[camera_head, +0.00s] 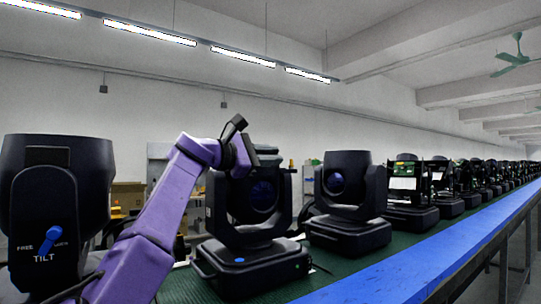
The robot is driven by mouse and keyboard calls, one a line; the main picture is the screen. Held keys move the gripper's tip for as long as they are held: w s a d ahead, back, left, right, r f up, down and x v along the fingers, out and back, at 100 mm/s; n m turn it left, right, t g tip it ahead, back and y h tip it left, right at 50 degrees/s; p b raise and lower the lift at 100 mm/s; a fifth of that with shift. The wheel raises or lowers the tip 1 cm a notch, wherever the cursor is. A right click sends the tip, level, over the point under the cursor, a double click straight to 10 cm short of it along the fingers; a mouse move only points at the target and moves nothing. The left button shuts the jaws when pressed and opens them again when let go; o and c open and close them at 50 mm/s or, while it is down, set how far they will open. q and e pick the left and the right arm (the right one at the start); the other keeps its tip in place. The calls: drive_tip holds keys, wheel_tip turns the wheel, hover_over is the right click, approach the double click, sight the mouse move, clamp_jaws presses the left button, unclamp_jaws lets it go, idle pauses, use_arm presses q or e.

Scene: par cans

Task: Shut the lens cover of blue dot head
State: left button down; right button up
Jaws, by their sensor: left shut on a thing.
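The blue dot head (263,228) is a black moving-head light standing on the green belt, with a blue dot (239,260) on the front of its base. Its round lens (263,196) shows dark blue and faces toward me. A dark, flat piece at the top of the head (266,150) looks like the lens cover, raised above the lens. My left gripper (246,164) is at the upper left of this head, shut on what appears to be the lens cover. Its fingertips and the grasp are mostly hidden behind my purple wrist. My right gripper is not in view.
A large black head (55,190) with a blue tilt lever stands close at left. Another head (346,190) stands just right of the blue dot head, and several more recede along the green belt (345,268). A blue rail (420,262) edges the belt.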

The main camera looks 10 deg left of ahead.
use_arm(q)
drive_tip(key=shift+w+d+f, duration=0.2)
drive_tip(key=shift+f, duration=0.45)
drive_tip(key=c, duration=1.3)
unclamp_jaws()
drive_tip(key=shift+o, duration=0.5)
drive_tip(key=shift+s+r, duration=0.1)
drive_tip(key=shift+s, duration=0.1)
drive_tip(key=shift+a, duration=0.1)
drive_tip(key=shift+w+a+r, duration=0.1)
drive_tip(key=shift+r, duration=0.05)
